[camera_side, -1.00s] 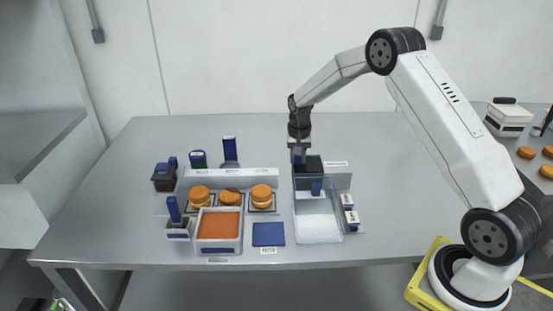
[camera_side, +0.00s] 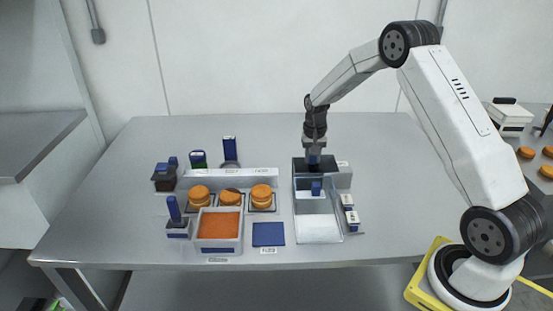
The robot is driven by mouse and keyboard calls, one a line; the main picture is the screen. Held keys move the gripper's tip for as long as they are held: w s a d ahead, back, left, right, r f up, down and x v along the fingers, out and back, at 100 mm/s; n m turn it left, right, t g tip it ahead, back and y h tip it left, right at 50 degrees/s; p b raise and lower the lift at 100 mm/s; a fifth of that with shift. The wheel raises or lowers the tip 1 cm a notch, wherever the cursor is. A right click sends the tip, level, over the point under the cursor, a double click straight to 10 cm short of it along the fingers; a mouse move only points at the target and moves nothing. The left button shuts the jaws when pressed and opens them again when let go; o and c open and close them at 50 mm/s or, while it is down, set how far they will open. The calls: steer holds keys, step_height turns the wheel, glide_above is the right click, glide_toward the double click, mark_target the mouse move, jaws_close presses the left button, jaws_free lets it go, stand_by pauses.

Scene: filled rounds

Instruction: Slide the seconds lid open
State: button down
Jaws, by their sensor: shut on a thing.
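The seconds bin (camera_side: 318,229) is a clear-walled box right of centre on the table, with a pale floor at its front. A dark panel (camera_side: 328,169) lies at its back, which I take for the seconds lid. A small blue block (camera_side: 316,188) stands just in front of the panel. My gripper (camera_side: 314,161) points straight down over the dark panel, its tips touching or just at it. It is shut on what seems to be the lid's handle, which the fingers hide.
To the left are a rack with several orange filled rounds (camera_side: 263,197), an orange-filled tray (camera_side: 219,252), a blue pad (camera_side: 268,234) and upright blue-handled tools (camera_side: 230,150). Small white-and-blue blocks (camera_side: 351,217) stand right of the bin. The table's far right is clear.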

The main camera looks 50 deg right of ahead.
mark_target(327, 163)
steer(key=shift+s+d+f, duration=0.2)
steer(key=shift+s+d, duration=0.5)
steer(key=shift+s, duration=0.2)
steer(key=shift+s+d+f, duration=0.15)
steer(key=shift+s+d, duration=0.5)
steer(key=shift+s, duration=0.25)
steer(key=shift+c, duration=1.9)
jaws_free()
steer(key=shift+d, duration=0.15)
steer(key=shift+o, duration=1.3)
steer(key=shift+r, duration=0.2)
steer(key=shift+o, duration=0.6)
steer(key=shift+r, duration=0.25)
steer(key=shift+w+r, duration=0.2)
steer(key=shift+r, duration=3.05)
